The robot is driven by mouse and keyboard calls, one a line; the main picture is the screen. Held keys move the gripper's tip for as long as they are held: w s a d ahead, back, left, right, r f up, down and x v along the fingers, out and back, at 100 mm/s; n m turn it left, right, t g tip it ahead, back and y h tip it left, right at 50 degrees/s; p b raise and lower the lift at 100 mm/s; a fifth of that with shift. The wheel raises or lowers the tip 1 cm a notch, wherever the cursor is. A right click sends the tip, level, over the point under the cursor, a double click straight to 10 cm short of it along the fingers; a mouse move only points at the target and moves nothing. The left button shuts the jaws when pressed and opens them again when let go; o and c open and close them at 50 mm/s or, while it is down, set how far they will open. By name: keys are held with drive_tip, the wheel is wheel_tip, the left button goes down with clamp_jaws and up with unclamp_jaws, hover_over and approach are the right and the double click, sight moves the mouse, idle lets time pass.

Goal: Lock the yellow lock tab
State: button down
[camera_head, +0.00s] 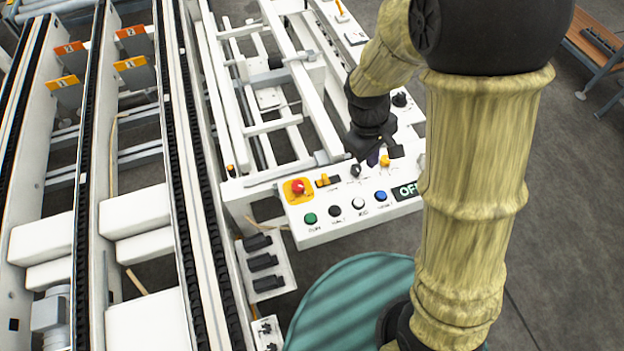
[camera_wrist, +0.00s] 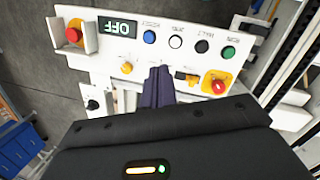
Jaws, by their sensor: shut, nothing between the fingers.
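The yellow lock tab (camera_head: 323,180) is a small yellow piece with a dark part beside it, on the white control panel (camera_head: 345,224) next to the red emergency stop. It also shows in the wrist view (camera_wrist: 181,75), just right of my fingers. My gripper (camera_head: 373,158) is over the panel, to the right of the tab in the head view. In the wrist view my gripper (camera_wrist: 160,72) has its dark fingers together and empty. The fingers hide part of the panel behind them. I cannot tell whether the fingertips touch the panel.
A red emergency stop (camera_head: 298,187) on a yellow plate sits left of the tab. Green, black, white and blue buttons (camera_head: 358,203) line the front edge, beside an OFF display (camera_head: 406,190). An orange knob (camera_head: 385,160) and a black knob (camera_head: 355,170) are near my gripper.

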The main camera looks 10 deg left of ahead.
drive_tip(key=a+f+n+h+b, duration=0.2)
drive_tip(key=a+f+n+h, duration=0.1)
drive_tip(key=a+f+n, duration=0.5)
drive_tip(key=n+t+h+b, duration=0.1)
drive_tip(key=n+t+h, duration=0.1)
drive_tip(key=n+t, duration=0.35)
approach(324, 177)
drive_tip(key=a, duration=0.2)
drive_tip(key=s+a+r+g, duration=0.1)
drive_tip(key=shift+a+n, duration=0.25)
drive_tip(key=shift+a, duration=0.05)
drive_tip(key=shift+w+d+f, duration=0.1)
drive_tip(key=shift+f, duration=0.05)
drive_tip(key=x, duration=0.9)
drive_tip(key=shift+w+d+f, duration=0.15)
drive_tip(key=shift+d+f, duration=0.05)
drive_tip(key=shift+d, duration=0.2)
drive_tip(key=shift+w+d+h+p, duration=0.15)
drive_tip(key=shift+w+d+p, duration=0.25)
drive_tip(key=shift+d, duration=0.3)
drive_tip(key=shift+w+d+h+p, duration=0.2)
drive_tip(key=shift+w+d, duration=0.25)
drive_tip(key=shift+d, duration=0.3)
drive_tip(key=shift+r, duration=0.1)
